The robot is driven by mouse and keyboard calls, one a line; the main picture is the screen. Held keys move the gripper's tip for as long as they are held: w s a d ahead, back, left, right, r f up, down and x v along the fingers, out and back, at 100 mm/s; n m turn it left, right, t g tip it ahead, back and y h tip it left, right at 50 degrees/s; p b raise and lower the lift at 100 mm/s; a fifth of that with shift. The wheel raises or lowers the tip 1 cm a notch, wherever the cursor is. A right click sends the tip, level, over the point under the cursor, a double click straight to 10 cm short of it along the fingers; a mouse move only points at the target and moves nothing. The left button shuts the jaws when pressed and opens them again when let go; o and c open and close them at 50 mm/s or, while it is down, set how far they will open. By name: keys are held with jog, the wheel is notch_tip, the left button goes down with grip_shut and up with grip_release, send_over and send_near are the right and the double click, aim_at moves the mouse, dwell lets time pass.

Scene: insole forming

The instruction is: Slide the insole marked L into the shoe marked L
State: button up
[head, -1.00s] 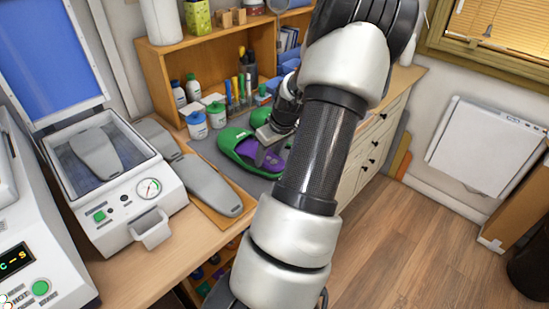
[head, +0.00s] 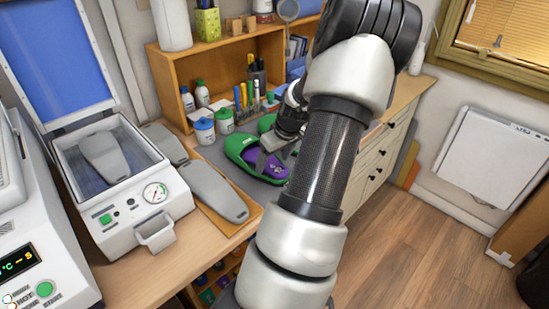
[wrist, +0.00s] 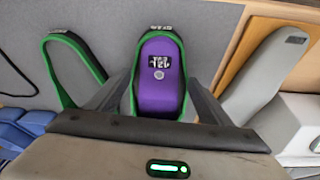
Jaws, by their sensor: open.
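A green shoe (wrist: 183,60) lies on the grey mat, in the middle of the wrist view; it also shows in the head view (head: 235,147). A purple insole (wrist: 160,90) lies within its green rim, with a dark label whose white characters seem to include an L. In the head view the insole (head: 268,166) is partly behind my gripper. My gripper (wrist: 161,84) is open, its two dark fingers on either side of the insole, with nothing held between them. I cannot tell whether the fingers touch the shoe. A second green shoe (wrist: 98,66), without an insole, lies to the left.
Grey insole-shaped forms (head: 215,188) lie on a wooden board left of the shoe. A white press (head: 125,214) with an open blue lid stands further left. Jars (head: 203,130) and upright markers stand behind the mat. Some grey mat is bare around the shoes.

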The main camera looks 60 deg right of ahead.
jog(key=p+v, duration=0.1)
jog(key=v, duration=1.6)
jog(key=shift+r, duration=0.25)
jog(key=shift+a, duration=0.1)
